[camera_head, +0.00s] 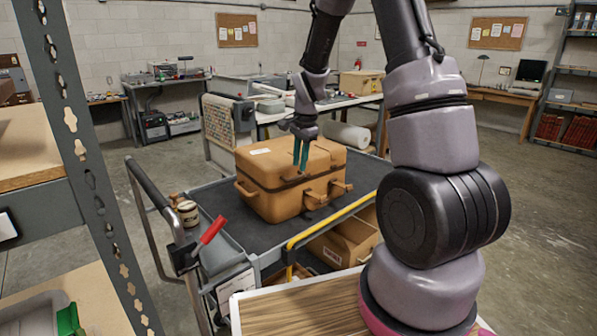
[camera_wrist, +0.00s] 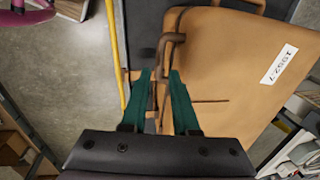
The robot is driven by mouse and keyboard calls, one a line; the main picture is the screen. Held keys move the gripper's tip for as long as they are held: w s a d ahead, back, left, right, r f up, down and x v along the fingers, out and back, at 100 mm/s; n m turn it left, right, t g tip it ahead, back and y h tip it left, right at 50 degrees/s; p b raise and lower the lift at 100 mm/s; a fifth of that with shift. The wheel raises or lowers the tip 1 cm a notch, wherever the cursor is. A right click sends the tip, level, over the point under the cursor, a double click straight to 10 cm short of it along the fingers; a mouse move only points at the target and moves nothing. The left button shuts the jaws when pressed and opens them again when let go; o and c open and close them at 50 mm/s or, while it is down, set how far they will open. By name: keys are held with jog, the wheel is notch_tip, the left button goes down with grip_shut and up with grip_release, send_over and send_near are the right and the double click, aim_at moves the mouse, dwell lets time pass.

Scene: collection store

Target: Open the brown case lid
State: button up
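The brown case (camera_head: 284,194) sits on the cart's dark top in the head view. Its lid (camera_head: 262,160) is down, with a white label on top. Latches and a handle (camera_head: 322,192) are on its front side, and another handle (camera_head: 247,190) is on its left end. In the wrist view the lid (camera_wrist: 235,75) fills the right, with a curved brown handle or latch (camera_wrist: 170,45) beyond the fingertips. My gripper (camera_head: 301,170) is over the case's front edge, its green fingers pointing down. In the wrist view my gripper (camera_wrist: 160,74) shows a gap between its fingers. I cannot tell whether they touch the case.
The cart (camera_head: 225,222) also bears a small jar (camera_head: 187,212) and a red-handled item (camera_head: 213,230) at left. Cartons (camera_head: 345,240) stand on its lower shelf. A grey metal rack (camera_head: 85,165) is close at left. Open floor (camera_head: 545,225) lies at right.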

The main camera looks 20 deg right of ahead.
aim_at(299, 177)
jog(key=shift+w+a+f, duration=0.1)
jog(key=shift+w+f, duration=0.05)
jog(key=shift+f, duration=0.8)
jog(key=shift+w+f, duration=0.15)
jog(key=shift+f, duration=0.8)
grip_shut()
